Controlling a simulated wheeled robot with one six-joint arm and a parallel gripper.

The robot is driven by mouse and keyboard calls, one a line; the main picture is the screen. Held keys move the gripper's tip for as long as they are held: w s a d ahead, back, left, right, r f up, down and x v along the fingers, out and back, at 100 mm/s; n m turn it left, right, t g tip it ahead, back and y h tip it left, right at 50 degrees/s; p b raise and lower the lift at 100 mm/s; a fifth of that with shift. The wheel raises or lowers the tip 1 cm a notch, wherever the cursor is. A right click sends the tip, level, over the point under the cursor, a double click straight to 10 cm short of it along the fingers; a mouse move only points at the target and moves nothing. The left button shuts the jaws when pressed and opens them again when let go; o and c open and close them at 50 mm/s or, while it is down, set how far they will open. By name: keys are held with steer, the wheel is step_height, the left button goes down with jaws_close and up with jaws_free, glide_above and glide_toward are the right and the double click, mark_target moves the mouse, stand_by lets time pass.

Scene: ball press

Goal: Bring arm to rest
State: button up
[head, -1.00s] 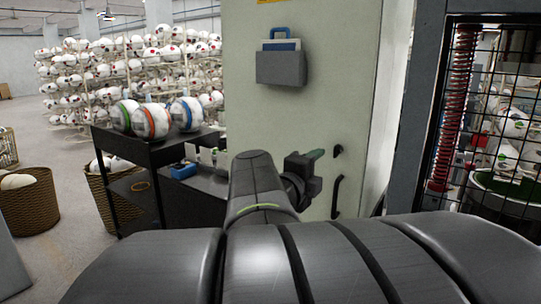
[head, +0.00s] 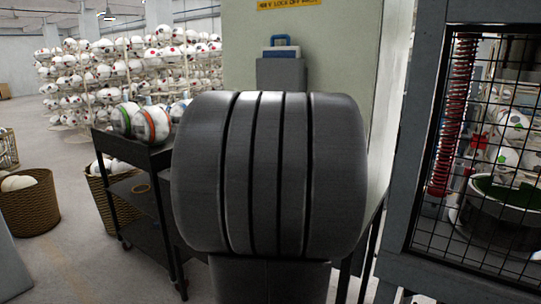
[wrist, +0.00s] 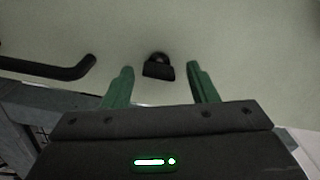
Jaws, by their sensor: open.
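My gripper (wrist: 160,85) shows in the wrist view with its two green fingers spread apart and nothing between them. Beyond the fingers is a pale surface with a small black fitting (wrist: 158,67) and a black bar handle (wrist: 50,68) to the left. In the head view my own dark arm link fills the middle and hides my gripper. It also hides the lower front of the pale cabinet (head: 345,70).
A black cart (head: 135,195) with striped balls (head: 151,125) on top stands left of my arm. A wicker basket (head: 30,210) is on the floor at left. A caged press (head: 500,170) stands close at right. Open floor lies at left.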

steer(key=shift+w+a+r+n+p, duration=0.1)
steer(key=shift+n+p, duration=1.85)
steer(key=shift+n, duration=1.6)
steer(key=shift+a+n+p, duration=0.1)
steer(key=shift+n+p, duration=1.85)
steer(key=shift+n, duration=1.6)
steer(key=shift+d, duration=0.1)
